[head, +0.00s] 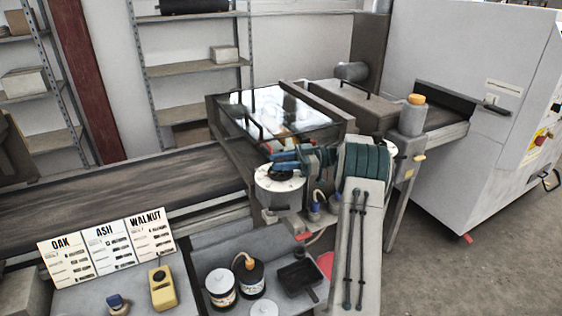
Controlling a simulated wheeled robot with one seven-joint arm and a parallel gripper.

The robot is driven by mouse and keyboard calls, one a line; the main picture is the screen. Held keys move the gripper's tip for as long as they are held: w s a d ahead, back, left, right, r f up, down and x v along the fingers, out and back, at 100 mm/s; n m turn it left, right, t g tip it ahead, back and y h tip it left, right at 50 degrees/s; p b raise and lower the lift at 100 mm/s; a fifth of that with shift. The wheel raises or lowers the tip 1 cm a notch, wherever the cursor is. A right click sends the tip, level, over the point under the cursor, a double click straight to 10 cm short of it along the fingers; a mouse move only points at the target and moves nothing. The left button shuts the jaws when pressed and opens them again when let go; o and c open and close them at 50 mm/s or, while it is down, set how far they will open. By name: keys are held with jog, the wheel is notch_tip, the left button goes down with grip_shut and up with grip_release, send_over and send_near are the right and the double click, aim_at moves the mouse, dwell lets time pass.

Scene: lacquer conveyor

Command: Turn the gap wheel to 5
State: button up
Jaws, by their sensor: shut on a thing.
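The gap wheel is a dark knob (282,176) over a round white dial (268,190) on the front of the lacquer machine, near the middle of the head view. My gripper (282,168) reaches in from the right, lies across the top of the dial and is shut on the knob. The gripper's fingers hide much of the knob. The dial's marks are too small to read, so I cannot tell which number the wheel stands at.
A conveyor belt (110,188) runs in from the left. A glass-topped hood (280,108) stands behind the dial. Below are cards for oak, ash and walnut (105,248), a yellow device (162,288), cans (221,288) and a dark tray (298,277). A large white machine (480,110) stands right.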

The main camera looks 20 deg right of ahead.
jog(key=o, duration=1)
jog(key=shift+c, duration=0.2)
jog(key=b+v, duration=0.2)
jog(key=v, duration=1.1)
jog(key=shift+d, duration=0.4)
jog(key=shift+r, duration=0.15)
